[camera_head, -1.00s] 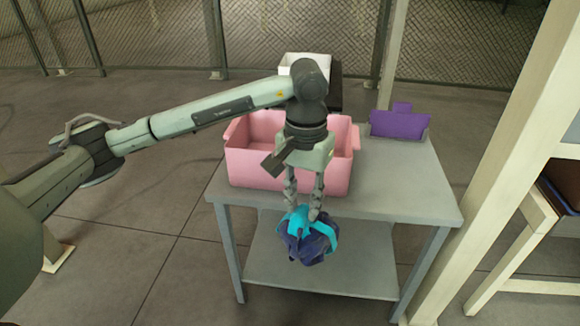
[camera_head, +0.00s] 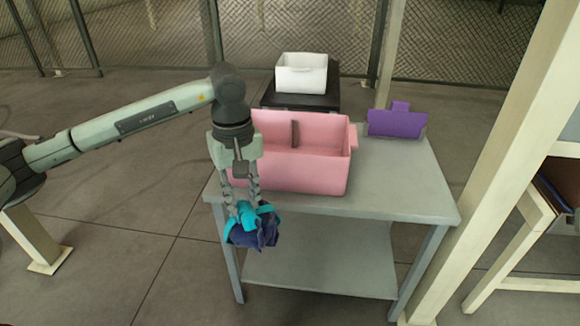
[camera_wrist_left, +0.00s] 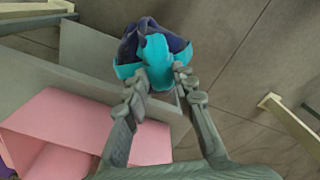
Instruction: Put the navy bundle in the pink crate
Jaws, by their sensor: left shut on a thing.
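The navy bundle (camera_head: 262,234) has a bright teal strap and hangs from my left gripper (camera_head: 242,207), which is shut on the strap. The bundle is in front of the table's front left corner, in the air. In the left wrist view the bundle (camera_wrist_left: 128,50) shows between the fingertips (camera_wrist_left: 160,88). The pink crate (camera_head: 318,172) stands on the grey table, behind and to the right of the gripper. Its top is open and a brown upright piece shows inside it. My gripper and wrist hide its left end. My right gripper is not in view.
The grey table (camera_head: 400,190) has a lower shelf (camera_head: 320,265) and bare top to the right of the crate. A purple holder (camera_head: 398,122) stands at the back right. A white bin (camera_head: 302,75) sits on a black stand behind. A cream post (camera_head: 490,170) rises at right.

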